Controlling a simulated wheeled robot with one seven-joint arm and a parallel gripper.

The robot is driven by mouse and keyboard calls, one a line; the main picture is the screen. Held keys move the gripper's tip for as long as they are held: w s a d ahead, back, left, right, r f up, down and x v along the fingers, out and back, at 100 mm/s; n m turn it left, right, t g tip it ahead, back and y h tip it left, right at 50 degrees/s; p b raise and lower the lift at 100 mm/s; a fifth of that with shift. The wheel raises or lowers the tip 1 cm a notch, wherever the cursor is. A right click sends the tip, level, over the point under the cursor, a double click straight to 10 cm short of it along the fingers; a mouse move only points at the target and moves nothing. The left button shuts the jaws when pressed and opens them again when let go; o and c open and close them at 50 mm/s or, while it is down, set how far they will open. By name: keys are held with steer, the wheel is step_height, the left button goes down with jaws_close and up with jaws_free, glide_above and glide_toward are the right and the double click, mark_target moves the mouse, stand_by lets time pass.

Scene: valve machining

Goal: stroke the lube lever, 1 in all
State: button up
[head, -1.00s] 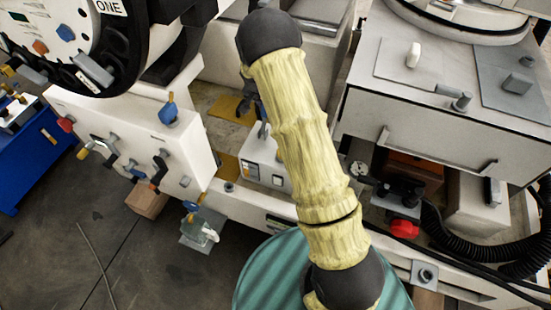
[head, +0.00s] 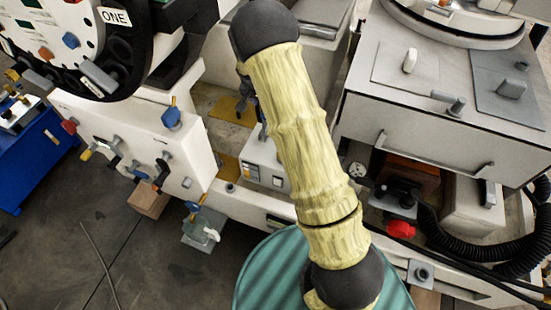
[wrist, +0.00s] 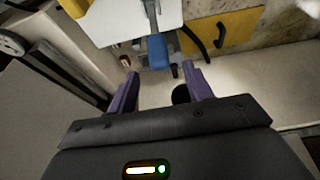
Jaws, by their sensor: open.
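The lube lever appears to be the blue-ended lever (wrist: 157,51) beside the white box in the wrist view. It stands ahead of my gripper (wrist: 159,73), roughly between the lines of its two purple fingers. The fingers are apart and nothing is between their tips; I cannot tell whether either one touches the lever. In the head view the white box (head: 264,162) sits on the machine bed, partly behind my arm.
A yellow plate (wrist: 240,30) with a dark curved handle (wrist: 221,36) lies close right of the lever. A white panel with several knobs (head: 130,140) stands left in the head view. A grey cabinet (head: 440,110) and red knob (head: 401,229) are at right.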

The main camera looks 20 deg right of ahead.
steer(key=p+v, duration=0.1)
steer(key=v, duration=0.1)
steer(key=shift+s+r, duration=0.1)
steer(key=shift+r, duration=0.15)
steer(key=p+v, duration=0.2)
steer(key=v, duration=1.5)
steer(key=shift+r, duration=0.15)
steer(key=s+d+f+n+y, duration=0.15)
steer(key=s+n, duration=0.25)
steer(key=s, duration=0.8)
steer(key=s+d+f+n+y, duration=0.1)
steer(key=s+d+n, duration=0.2)
steer(key=s, duration=0.9)
step_height(320, 180, up, 18)
steer(key=p, duration=1.8)
steer(key=shift+g+p, duration=0.3)
